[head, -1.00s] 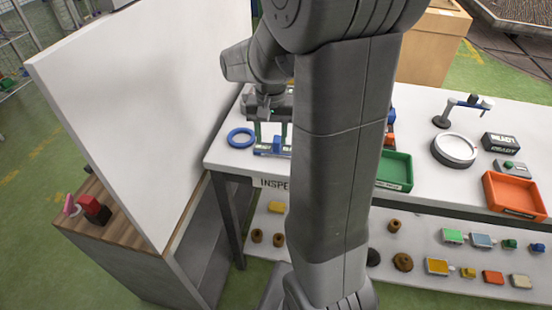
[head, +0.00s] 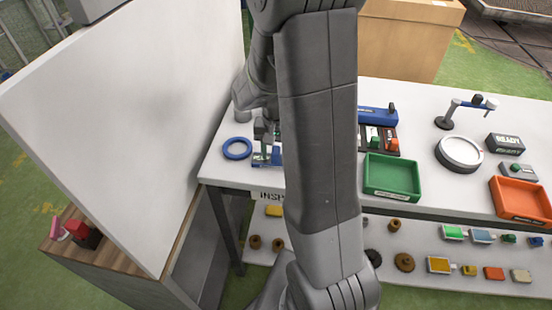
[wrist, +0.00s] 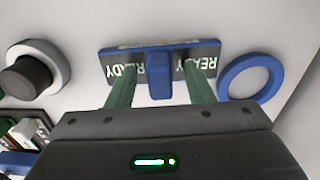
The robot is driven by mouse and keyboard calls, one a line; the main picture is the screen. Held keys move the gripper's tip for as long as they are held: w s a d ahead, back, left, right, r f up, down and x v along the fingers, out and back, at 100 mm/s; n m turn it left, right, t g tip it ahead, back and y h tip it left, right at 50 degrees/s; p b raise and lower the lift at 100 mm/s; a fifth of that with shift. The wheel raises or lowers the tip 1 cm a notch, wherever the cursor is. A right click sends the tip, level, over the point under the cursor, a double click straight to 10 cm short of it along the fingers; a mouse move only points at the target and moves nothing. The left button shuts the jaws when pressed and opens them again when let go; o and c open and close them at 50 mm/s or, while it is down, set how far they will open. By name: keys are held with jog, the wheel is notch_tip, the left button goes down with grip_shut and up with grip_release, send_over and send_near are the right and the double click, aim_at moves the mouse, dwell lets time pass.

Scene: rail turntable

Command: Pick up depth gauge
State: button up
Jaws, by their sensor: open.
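The depth gauge appears to be the blue T-shaped piece (wrist: 160,75) in the wrist view, a crossbar with a short stem pointing toward me. It lies by dark plates lettered READY. In the head view its blue part (head: 275,158) shows at the left end of the white table, partly hidden by my arm. My gripper (wrist: 160,88) is open, with one green finger on each side of the stem. I cannot tell whether the fingers touch it. In the head view my gripper (head: 267,132) is above the gauge, partly covered by my arm.
A blue ring (wrist: 224,82) lies right of the gauge in the wrist view; a dark-and-white round part (wrist: 58,68) is at left. In the head view a tall white panel (head: 130,110) stands left of the table. A green tray (head: 391,190) and orange tray (head: 521,212) stand to the right.

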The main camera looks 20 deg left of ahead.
grip_shut()
jog(key=shift+r, duration=0.1)
